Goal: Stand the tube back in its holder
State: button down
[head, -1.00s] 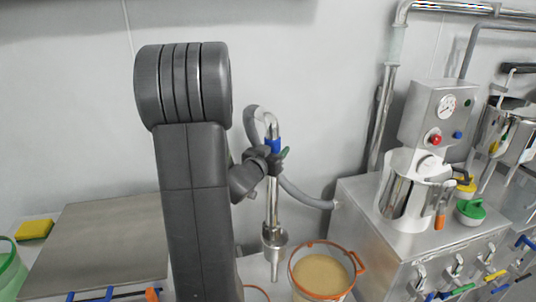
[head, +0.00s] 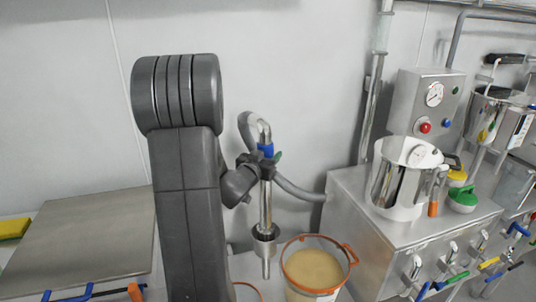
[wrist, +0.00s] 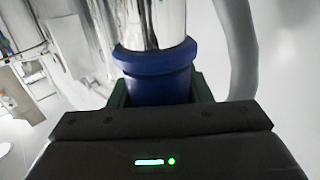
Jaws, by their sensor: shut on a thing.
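The tube is a shiny metal lance (head: 266,205) with a blue collar (head: 265,151), a wider fitting low down and a thin tip. My gripper (head: 262,164) is shut on it at the blue collar. The tube hangs nearly upright, its tip left of the bucket rim and outside the opening. A grey hose (head: 300,190) runs from its bent top towards the steel machine. In the wrist view the blue collar (wrist: 155,80) sits between my green-edged fingers, with bare metal beyond it. I cannot make out a holder for the tube.
A bucket of tan powder (head: 314,270) with an orange rim stands right of the tube. The steel machine (head: 385,235) with a pot, gauge and coloured valve handles fills the right. A bare steel table top (head: 80,245) and a yellow block (head: 12,228) lie left.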

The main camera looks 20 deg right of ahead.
jog(key=shift+f+b, duration=2)
jog(key=shift+f, duration=0.7)
jog(key=c, duration=0.7)
grip_release()
jog(key=shift+o, duration=0.2)
send_near(261, 182)
jog(key=shift+d+r, duration=0.25)
jog(key=shift+r, duration=1)
jog(key=shift+r+p+x, duration=0.35)
jog(key=shift+x, duration=1.95)
jog(key=shift+r+p+x, duration=0.3)
jog(key=shift+r+x, duration=0.1)
jog(key=shift+x, duration=1.85)
jog(key=shift+r+p+x, duration=0.35)
jog(key=shift+x, duration=1.95)
